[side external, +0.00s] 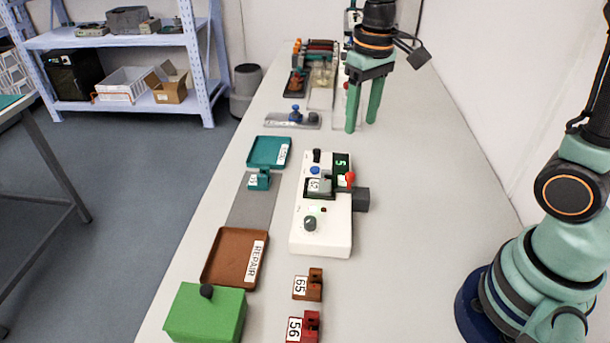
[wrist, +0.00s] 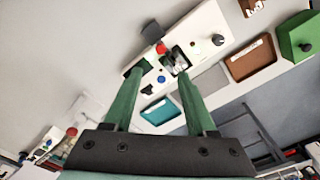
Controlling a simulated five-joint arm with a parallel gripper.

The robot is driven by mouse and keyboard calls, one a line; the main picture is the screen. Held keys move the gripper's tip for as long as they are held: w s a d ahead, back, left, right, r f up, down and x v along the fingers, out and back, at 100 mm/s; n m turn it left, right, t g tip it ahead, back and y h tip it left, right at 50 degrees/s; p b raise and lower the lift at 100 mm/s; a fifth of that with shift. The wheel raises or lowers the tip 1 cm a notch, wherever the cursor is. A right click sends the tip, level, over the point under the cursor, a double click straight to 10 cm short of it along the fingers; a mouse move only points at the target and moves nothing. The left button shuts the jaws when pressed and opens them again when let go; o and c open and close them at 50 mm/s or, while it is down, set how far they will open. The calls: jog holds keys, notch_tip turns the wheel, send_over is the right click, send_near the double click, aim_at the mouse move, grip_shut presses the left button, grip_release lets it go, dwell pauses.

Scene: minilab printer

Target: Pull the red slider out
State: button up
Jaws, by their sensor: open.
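A white device (side external: 322,238) stands on the bench with a small display, knobs and a grey piece labelled with a number in its slot. A red knob (side external: 350,177), likely the red slider, sits at its right edge. It also shows in the wrist view (wrist: 161,48), beyond my fingertips. A dark grey block (side external: 361,200) sticks out of the device's right side. My gripper (side external: 361,127) is open and empty, fingers pointing down, held beyond the device's far end and apart from the red knob. In the wrist view my gripper (wrist: 160,72) has its two green fingers spread.
A teal tray (side external: 258,164), a brown REPAIR tray (side external: 218,285) and a green box (side external: 205,318) line the left side. A brown piece (side external: 315,284) and a red piece (side external: 310,327) lie in front. A grey plate with a blue knob (side external: 294,113) stands behind. The bench right of the device is clear.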

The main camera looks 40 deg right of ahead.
aim_at(350, 174)
jog(key=shift+g, duration=0.3)
jog(key=f, duration=0.9)
jog(key=w+f, duration=0.1)
jog(key=f, duration=0.3)
jog(key=shift+a+f, duration=0.1)
jog(key=shift+f, duration=0.15)
grip_shut()
